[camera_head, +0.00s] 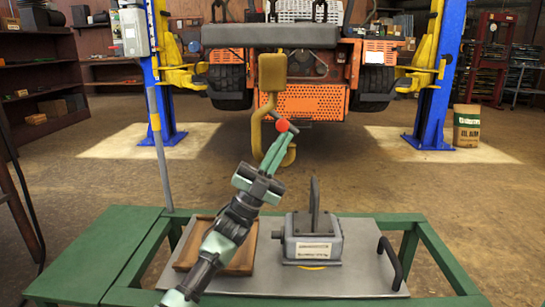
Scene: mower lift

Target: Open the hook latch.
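A yellow hook (257,128) hangs from a yellow block (272,72) under a dark padded bar in the head view. Its curved lower end is partly hidden by my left gripper. A dark bar with a red knob (282,125) crosses the hook's opening; it looks like the hook latch. My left gripper (282,136) comes up from below, its green fingers close together and their tips at the red knob. I cannot tell if they grip it or only touch it. My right gripper is not in view.
A green-framed table with a grey plate (345,284) stands in front. On it are a wooden tray (245,258), a grey device with an upright handle (313,240) and a black handle (390,262). An orange mower (312,101) stands behind, between blue lift posts (433,100).

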